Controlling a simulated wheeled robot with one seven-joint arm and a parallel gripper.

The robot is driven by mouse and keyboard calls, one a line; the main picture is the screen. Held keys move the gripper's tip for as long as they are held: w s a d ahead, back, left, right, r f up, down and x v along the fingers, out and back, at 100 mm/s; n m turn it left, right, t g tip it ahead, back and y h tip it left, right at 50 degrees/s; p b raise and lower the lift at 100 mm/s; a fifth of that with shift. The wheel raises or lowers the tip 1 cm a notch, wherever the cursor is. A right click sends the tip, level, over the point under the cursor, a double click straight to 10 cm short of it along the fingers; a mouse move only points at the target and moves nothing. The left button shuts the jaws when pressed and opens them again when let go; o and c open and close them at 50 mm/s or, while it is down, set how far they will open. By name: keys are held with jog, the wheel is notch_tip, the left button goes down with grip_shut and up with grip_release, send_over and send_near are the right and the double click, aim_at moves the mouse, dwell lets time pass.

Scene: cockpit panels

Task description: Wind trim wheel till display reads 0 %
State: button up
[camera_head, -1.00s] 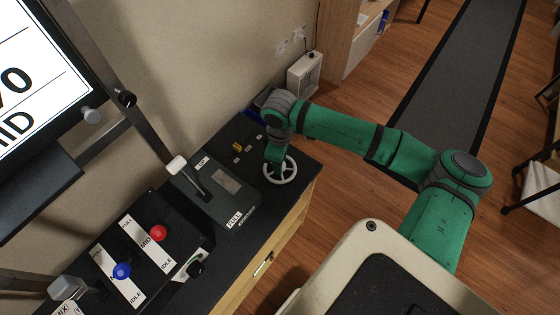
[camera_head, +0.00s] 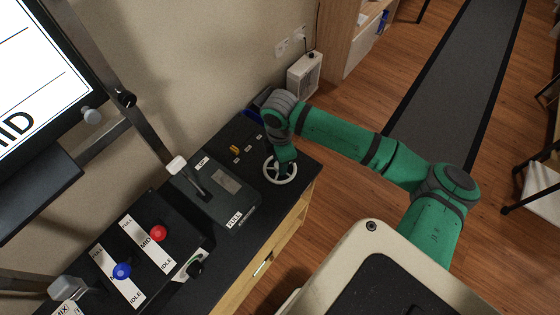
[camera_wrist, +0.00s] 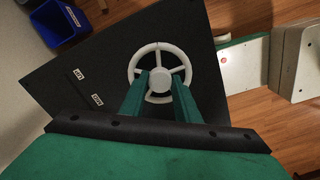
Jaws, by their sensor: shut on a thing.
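The white trim wheel (camera_head: 280,183) lies on the black console top near its right end. In the wrist view the wheel (camera_wrist: 158,46) shows its round rim, spokes and hub. My gripper (camera_head: 285,160) reaches down onto the wheel from above. Its two green fingers (camera_wrist: 161,78) are shut on the wheel's middle, one on each side of the hub. The display (camera_head: 35,85) is cut off at the upper left. Its visible part shows "MID" or its end, and a blank white row above; no percent reading is visible.
Left of the wheel stand a flap lever (camera_head: 176,165) with its box, and red (camera_head: 158,233) and blue (camera_head: 122,271) knobs. A blue bin (camera_wrist: 60,20) stands beyond the console. A white box (camera_head: 304,75) is against the wall. Open wooden floor lies right.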

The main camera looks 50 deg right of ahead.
dwell(0.4)
jog(key=o, duration=1)
jog(key=shift+o, duration=0.2)
jog(key=shift+r, duration=0.1)
notch_tip(320, 180, up, 11)
jog(key=shift+f, duration=0.2)
